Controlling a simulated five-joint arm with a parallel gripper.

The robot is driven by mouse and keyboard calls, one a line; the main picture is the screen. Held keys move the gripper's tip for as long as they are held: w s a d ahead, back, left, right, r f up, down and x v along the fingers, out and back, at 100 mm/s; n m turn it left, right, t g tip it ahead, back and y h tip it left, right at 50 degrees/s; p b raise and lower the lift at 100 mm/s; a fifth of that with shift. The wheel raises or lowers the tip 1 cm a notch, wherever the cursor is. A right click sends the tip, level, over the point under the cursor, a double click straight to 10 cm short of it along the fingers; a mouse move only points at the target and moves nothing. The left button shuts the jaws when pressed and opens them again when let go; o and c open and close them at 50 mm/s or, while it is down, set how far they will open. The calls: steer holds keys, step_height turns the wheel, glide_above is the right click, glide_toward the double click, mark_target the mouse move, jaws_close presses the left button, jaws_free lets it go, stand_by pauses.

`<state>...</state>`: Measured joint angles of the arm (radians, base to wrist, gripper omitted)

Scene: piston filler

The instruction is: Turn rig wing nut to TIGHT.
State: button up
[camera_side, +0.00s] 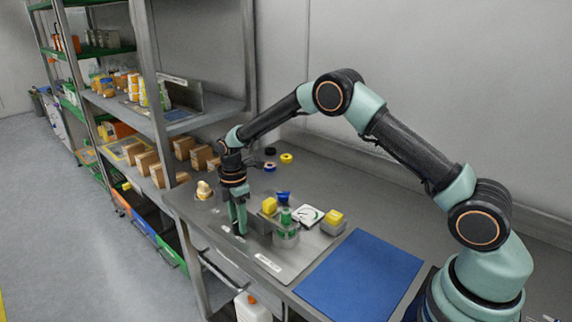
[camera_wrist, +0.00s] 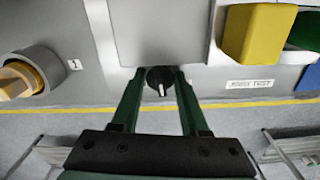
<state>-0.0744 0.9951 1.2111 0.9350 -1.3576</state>
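My gripper (camera_wrist: 160,78) is open in the wrist view, with one green finger on each side of a small black knob (camera_wrist: 154,74). The knob has a pale pointer mark and sits at the front edge of a grey block. I cannot tell whether the fingers touch it, or whether this knob is the wing nut. A white label (camera_wrist: 249,84) lies right of the knob; its print is too small to read surely. In the side view my gripper (camera_side: 239,230) points down at the front left of the grey rig plate (camera_side: 285,265), where the knob is hidden.
A yellow block (camera_wrist: 255,40) stands right of the fingers. A cream-yellow part on a grey round base (camera_wrist: 38,62) stands left. A green part (camera_side: 286,217) and a white dial (camera_side: 309,215) stand on the rig. A blue mat (camera_side: 362,275) lies clear to the right.

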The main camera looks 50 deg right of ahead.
jaws_close()
steer(key=shift+m, duration=2.9)
steer(key=o, duration=0.6)
jaws_free()
steer(key=shift+w+d, duration=0.1)
